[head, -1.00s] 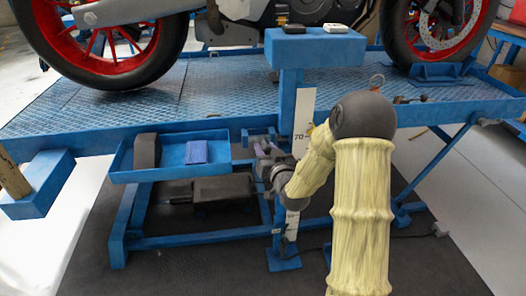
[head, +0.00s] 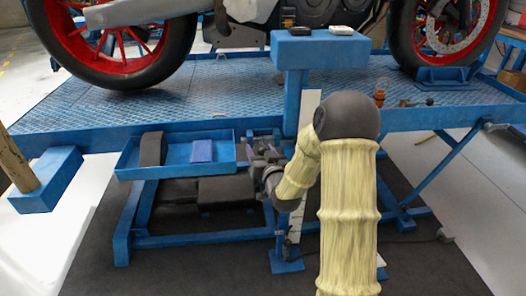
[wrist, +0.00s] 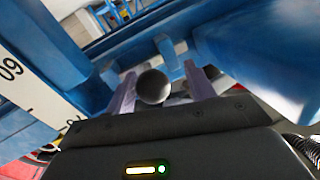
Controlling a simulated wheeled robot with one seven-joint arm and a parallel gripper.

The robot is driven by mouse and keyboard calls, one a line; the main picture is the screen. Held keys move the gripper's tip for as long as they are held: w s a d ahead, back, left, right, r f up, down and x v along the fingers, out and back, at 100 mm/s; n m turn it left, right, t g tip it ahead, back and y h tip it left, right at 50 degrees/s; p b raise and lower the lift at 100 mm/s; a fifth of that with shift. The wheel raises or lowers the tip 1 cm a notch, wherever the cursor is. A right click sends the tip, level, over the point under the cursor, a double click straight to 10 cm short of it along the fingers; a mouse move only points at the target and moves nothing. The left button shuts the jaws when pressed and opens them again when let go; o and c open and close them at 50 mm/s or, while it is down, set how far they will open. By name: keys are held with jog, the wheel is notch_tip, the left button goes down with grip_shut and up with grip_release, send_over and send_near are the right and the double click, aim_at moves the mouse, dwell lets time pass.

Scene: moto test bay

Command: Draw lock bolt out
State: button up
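The lock bolt shows in the wrist view as a dark grey round knob (wrist: 153,87) between the two purple fingers of my gripper (wrist: 162,90). My gripper is open around it. The knob is close to the left finger, and a clear gap shows on the right finger's side. I cannot tell whether the left finger touches it. In the head view my gripper (head: 264,151) is at the blue lift frame, just right of the blue tray. The bolt cannot be made out there, and its shaft is hidden behind the knob.
The blue tray (head: 127,172) holds a dark block and a blue-violet block (head: 202,151). A blue post with a white scale (head: 310,105) stands right beside my gripper. The lift platform (head: 220,98) with the motorcycle is above. A wooden handle (head: 14,165) stands at left.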

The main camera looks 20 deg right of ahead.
jog(key=shift+d, duration=0.15)
jog(key=shift+s, duration=0.6)
jog(key=s+b, duration=0.5)
jog(key=s, duration=0.2)
jog(key=shift+s+d+f+b, duration=0.2)
jog(key=shift+s+d+b, duration=0.05)
jog(key=shift+s+b, duration=0.1)
jog(key=b, duration=0.4)
jog(key=shift+s, duration=0.4)
jog(key=shift+s+b, duration=0.1)
jog(key=shift+b, duration=0.55)
